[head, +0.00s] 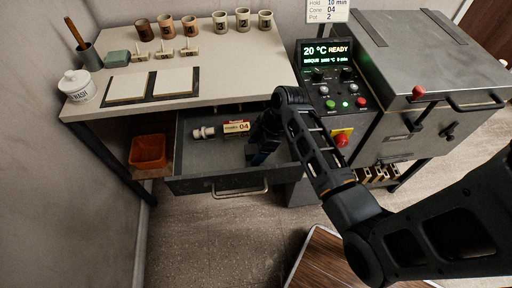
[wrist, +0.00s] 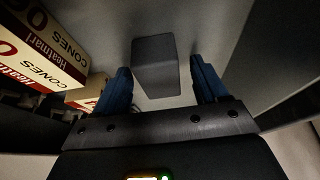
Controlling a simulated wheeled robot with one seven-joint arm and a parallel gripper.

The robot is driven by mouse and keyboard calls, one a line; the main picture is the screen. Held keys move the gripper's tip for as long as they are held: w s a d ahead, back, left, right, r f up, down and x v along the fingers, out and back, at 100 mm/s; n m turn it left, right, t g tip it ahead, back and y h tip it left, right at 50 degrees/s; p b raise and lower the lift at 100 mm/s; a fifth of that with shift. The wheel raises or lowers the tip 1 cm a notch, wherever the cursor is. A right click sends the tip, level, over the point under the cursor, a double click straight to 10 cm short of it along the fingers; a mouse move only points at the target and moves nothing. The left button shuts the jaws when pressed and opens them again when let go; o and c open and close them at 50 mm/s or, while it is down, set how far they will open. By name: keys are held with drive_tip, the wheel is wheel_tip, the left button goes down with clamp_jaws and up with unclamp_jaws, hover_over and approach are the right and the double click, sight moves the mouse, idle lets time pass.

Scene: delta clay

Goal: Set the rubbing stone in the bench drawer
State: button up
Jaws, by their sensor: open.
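The bench drawer (head: 196,178) is pulled open under the bench top. My gripper (head: 262,150) reaches down into its right part, fingers pointing at the drawer floor. In the wrist view, a dark grey block (wrist: 155,65), which looks like the rubbing stone, is on the pale drawer floor between the two blue fingers of my gripper (wrist: 160,80). The fingers are open, with a gap visible on both sides of the block. In the head view my gripper hides the block.
A cones box (head: 236,127) and a pale fitting (head: 204,132) lie in the drawer, left of my gripper; cones boxes (wrist: 45,45) show close in the wrist view. The bench top (head: 225,65) carries a grey-green block (head: 117,58), tiles and cups. A kiln (head: 425,60) stands right.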

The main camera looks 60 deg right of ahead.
drive_tip(key=v, duration=1.2)
drive_tip(key=shift+r, duration=0.15)
drive_tip(key=shift+c, duration=0.4)
idle(0.6)
